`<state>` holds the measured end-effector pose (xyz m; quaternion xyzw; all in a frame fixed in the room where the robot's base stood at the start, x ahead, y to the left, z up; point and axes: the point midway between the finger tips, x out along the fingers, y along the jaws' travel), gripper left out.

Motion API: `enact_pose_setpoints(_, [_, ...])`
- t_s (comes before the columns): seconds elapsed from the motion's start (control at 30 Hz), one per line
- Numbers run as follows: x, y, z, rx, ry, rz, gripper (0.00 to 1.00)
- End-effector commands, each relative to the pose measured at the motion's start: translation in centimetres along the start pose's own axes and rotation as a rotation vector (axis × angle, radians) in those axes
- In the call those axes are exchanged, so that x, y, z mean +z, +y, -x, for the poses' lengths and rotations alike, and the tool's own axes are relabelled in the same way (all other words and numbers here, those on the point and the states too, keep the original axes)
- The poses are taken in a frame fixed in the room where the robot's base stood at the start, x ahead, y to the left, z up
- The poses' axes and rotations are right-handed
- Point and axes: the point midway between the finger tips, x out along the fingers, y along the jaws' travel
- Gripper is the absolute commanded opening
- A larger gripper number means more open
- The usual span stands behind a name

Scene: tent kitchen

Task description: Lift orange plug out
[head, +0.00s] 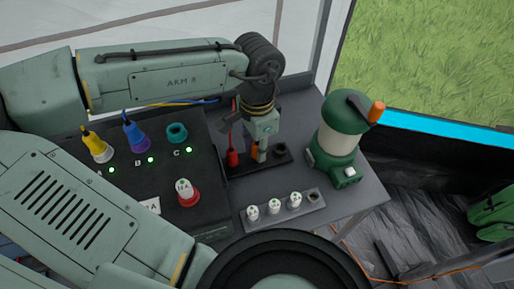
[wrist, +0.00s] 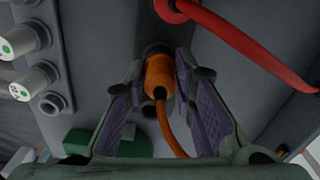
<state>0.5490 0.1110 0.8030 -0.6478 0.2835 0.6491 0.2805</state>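The orange plug (head: 254,149) sits in a dark socket strip (head: 277,159) beside the red plug (head: 233,158). In the wrist view the orange plug (wrist: 159,77) is between the fingertips, with its orange cable curving down between the fingers. My gripper (head: 261,149) is lowered at the strip, partly hiding the plug in the head view. In the wrist view my gripper (wrist: 160,70) has its purple-padded fingers apart, one on each side of the plug. A narrow gap shows on the left; contact on the right is unclear.
A green lantern (head: 341,140) stands right of my gripper. A strip with several white plugs (head: 274,207) lies in front. A dark panel (head: 130,185) with yellow, blue, teal and red-white connectors is left.

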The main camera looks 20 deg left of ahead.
Motion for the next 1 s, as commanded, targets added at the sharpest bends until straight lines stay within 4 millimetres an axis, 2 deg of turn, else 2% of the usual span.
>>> enact_pose_setpoints(0.33, [0.0,0.0,0.0,0.0,0.0,0.0,0.0])
enact_pose_setpoints(0.77, [0.0,0.0,0.4,0.0,0.001,0.001,0.0])
enact_pose_setpoints(1.0, [-0.1,-0.1,2.9,-0.001,0.003,0.001,0.0])
